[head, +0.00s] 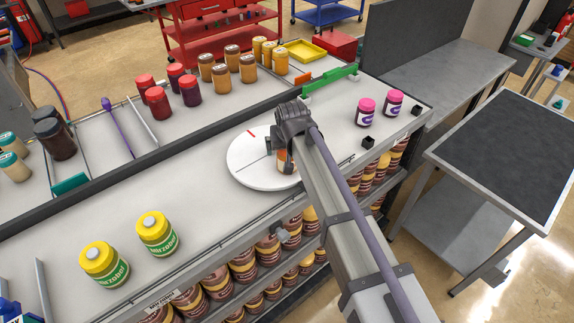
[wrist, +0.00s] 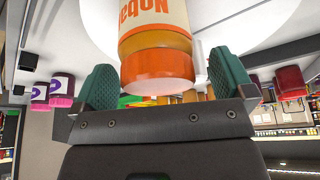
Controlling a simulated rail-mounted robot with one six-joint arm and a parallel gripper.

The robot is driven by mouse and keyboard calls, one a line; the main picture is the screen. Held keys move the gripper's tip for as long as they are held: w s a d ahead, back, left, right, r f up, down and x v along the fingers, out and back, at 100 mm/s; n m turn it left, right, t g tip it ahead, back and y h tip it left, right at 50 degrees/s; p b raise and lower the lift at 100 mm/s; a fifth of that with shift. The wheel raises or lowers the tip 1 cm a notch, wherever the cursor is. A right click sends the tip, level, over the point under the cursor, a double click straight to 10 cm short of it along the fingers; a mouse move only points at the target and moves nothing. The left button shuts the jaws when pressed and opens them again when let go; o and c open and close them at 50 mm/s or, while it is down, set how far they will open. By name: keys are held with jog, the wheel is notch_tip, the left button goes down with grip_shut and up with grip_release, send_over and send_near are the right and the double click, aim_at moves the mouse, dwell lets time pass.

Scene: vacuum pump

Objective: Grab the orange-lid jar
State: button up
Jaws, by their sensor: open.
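The orange-lid jar stands on a round white turntable (head: 246,171). In the head view only a strip of the jar (head: 284,162) shows beside my arm. My gripper (wrist: 161,80) is open, with a green finger on each side of the lid and visible gaps between. The fingers are not closed on the jar. In the head view my gripper (head: 290,130) is over the turntable and its fingertips are hidden.
Two yellow-lid jars (head: 104,262) stand at the front left of the counter. Two pink-lid jars (head: 366,111) stand to the right, near small black blocks (head: 369,142). Behind a dark rail are red jars (head: 158,100) and tan jars (head: 221,76).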

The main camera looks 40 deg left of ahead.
jog(key=shift+x, duration=0.95)
jog(key=shift+d+r, duration=0.15)
jog(key=shift+r, duration=0.05)
jog(key=shift+c, duration=0.6)
jog(key=c, duration=1)
